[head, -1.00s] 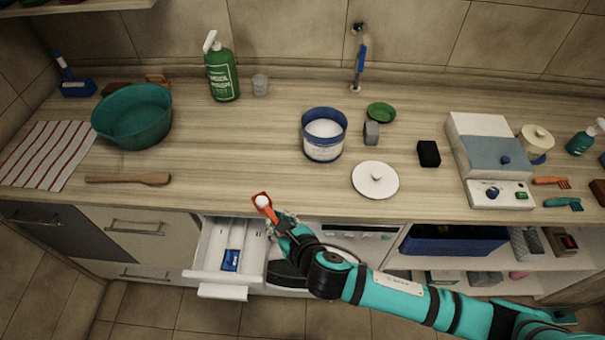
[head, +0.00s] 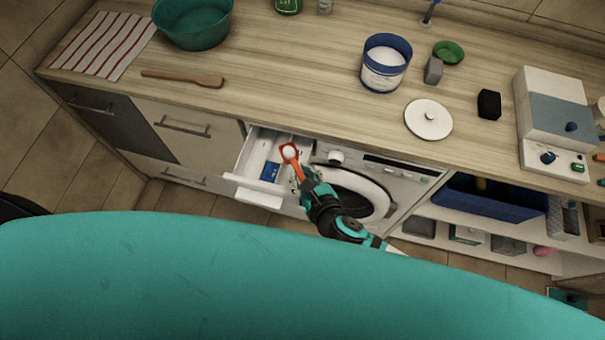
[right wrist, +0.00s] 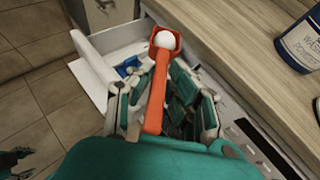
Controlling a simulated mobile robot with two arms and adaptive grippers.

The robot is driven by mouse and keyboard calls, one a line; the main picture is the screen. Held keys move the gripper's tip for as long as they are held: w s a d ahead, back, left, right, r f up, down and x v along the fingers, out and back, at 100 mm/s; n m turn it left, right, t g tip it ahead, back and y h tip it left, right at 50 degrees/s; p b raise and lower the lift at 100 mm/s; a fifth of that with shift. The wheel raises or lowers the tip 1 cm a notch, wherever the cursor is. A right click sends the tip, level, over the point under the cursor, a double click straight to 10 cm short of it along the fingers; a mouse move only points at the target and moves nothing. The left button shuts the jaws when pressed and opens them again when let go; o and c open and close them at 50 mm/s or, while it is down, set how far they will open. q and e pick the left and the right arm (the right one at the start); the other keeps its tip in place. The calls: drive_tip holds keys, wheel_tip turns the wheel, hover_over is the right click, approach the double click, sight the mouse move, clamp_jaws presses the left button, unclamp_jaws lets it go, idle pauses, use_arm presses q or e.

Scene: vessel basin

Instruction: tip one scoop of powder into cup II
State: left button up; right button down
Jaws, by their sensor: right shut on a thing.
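My right gripper (head: 303,181) is shut on the handle of an orange scoop (head: 297,168). The scoop's bowl holds a mound of white powder (head: 290,152) and looks level. In the head view it appears over the back part of the open white dispenser drawer (head: 258,192). The right wrist view shows the scoop (right wrist: 155,105), its powder (right wrist: 166,41) and the drawer (right wrist: 97,88) beyond. A blue insert (head: 270,171) lies in one compartment. I cannot read which cup is II; the scoop and gripper hide part of the drawer. A teal and black part at the wrist view's lower left may be my left gripper.
The counter edge runs just above the drawer and the washing machine (head: 370,185). A shelf with a blue crate (head: 488,208) is right.

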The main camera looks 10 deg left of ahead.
wheel_tip(320, 180, down, 6)
drive_tip(key=w+d+m+g+y+b, duration=0.15)
drive_tip(key=m+y+b, duration=0.55)
drive_tip(key=m+b, duration=1.05)
drive_tip(key=r+n+h+p, duration=0.2)
drive_tip(key=r+n+p, duration=0.1)
drive_tip(key=n+p, duration=0.2)
drive_tip(key=s+r+n+h+p, duration=0.1)
drive_tip(key=r+n+h+p, duration=0.1)
drive_tip(key=n+p, duration=0.3)
drive_tip(key=a+r+n+t+h+p, duration=0.1)
drive_tip(key=r+n+h+p, duration=0.1)
drive_tip(key=r+n+p, duration=0.2)
drive_tip(key=shift+s+a+r+n+p, duration=0.15)
drive_tip(key=shift+r+n+p, duration=0.25)
drive_tip(key=shift+n+p, duration=1.15)
drive_tip(key=p, duration=0.3)
drive_tip(key=shift+r+h, duration=0.35)
drive_tip(key=shift+h, duration=0.05)
drive_tip(key=shift+s+a+t+p, duration=0.1)
drive_tip(key=shift+t+p, duration=0.15)
drive_tip(key=shift+p, duration=0.25)
